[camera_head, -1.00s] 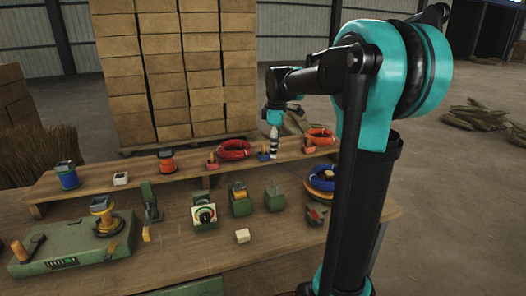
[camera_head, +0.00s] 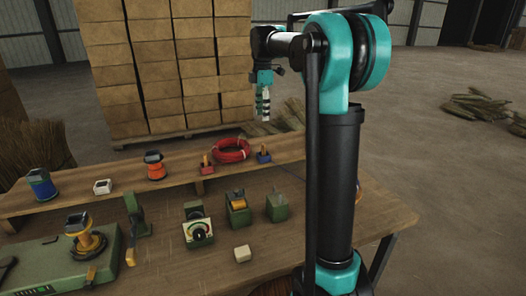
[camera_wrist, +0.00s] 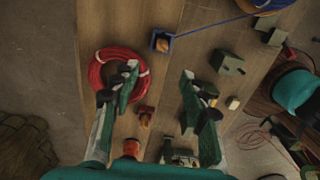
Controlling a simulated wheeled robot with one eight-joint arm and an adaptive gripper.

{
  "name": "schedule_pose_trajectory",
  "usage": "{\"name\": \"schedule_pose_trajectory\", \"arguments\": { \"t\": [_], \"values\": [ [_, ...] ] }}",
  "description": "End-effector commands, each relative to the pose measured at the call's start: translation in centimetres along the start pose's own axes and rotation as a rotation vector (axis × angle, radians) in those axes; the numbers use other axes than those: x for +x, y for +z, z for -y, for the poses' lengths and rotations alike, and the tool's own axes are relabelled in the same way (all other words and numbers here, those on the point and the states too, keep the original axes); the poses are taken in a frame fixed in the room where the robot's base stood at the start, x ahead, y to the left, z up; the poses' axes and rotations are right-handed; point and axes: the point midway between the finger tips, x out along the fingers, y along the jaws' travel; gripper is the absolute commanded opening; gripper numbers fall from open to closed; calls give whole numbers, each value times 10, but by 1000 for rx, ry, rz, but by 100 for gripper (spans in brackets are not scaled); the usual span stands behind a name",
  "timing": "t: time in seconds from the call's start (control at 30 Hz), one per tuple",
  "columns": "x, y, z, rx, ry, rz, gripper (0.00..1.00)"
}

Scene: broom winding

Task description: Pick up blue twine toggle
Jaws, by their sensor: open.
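The blue twine toggle (camera_head: 263,155), a small blue block with a wooden peg, sits on the raised wooden shelf in the head view. In the wrist view the toggle (camera_wrist: 161,42) shows as a blue square around a wooden top, with a blue cord (camera_wrist: 208,25) running from it towards the upper right. My gripper (camera_head: 263,110) hangs fingers down above the shelf, clear of the toggle. In the wrist view my gripper (camera_wrist: 160,75) is open and empty, and the toggle appears beyond the gap between its fingertips.
A red coil (camera_head: 231,150) and a red toggle (camera_head: 207,166) stand left of the blue toggle on the shelf. A green block (camera_head: 277,207) and a dial box (camera_head: 199,231) stand on the lower table. Stacked cartons (camera_head: 180,70) rise behind. The air around my gripper is clear.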

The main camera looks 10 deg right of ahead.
Motion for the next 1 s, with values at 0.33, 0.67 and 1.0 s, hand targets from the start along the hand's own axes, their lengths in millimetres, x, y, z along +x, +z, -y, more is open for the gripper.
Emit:
{"name": "schedule_pose_trajectory", "arguments": {
  "t": [0.33,0.67,1.0],
  "values": [
    [70,0,0,1,0,0,45],
    [99,1,0,2,0,0,45],
    [142,3,3,2,1,0,45]
  ]
}}
